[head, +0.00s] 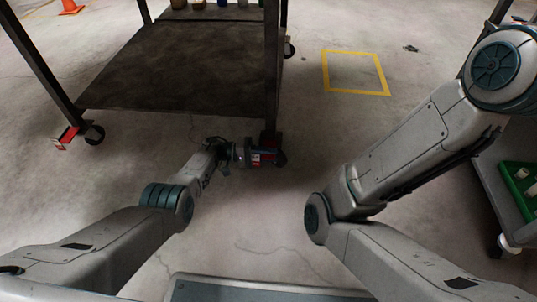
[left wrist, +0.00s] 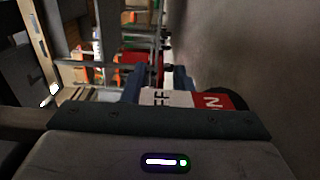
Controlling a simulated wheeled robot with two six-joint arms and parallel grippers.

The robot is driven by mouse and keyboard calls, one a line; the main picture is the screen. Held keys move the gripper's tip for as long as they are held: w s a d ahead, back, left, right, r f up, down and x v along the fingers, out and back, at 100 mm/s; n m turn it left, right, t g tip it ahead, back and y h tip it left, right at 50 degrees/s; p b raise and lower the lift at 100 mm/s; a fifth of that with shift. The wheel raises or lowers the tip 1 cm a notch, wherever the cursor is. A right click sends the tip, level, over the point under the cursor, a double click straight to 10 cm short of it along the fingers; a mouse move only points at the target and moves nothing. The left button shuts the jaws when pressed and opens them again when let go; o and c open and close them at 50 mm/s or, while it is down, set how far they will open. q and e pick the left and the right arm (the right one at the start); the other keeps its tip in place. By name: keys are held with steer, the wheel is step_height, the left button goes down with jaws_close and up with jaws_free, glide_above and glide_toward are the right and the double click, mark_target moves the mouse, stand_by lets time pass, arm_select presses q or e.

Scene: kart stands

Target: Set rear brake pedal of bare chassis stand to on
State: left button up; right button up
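The stand's dark lower shelf (head: 170,65) is at the upper left of the head view. Its near right leg (head: 271,80) ends in a caster beside my left gripper (head: 264,157). In the left wrist view, a brake pedal (left wrist: 215,101) shows a white part with the letters "FF" and a red part with an "N". My left gripper's blue fingers (left wrist: 160,84) are apart, right at the pedal; contact cannot be told. The gripper body hides the pedal's lower part, so its tilt is unclear. My right gripper is out of view.
Another caster with a red and white pedal (head: 66,137) is at the stand's near left leg. A yellow floor square (head: 355,73) lies right of the stand. A grey cart (head: 507,205) with a green tray (head: 518,180) stands at far right. An orange cone (head: 70,6) is far back.

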arm_select(q)
jaws_close()
stand_by(1.4)
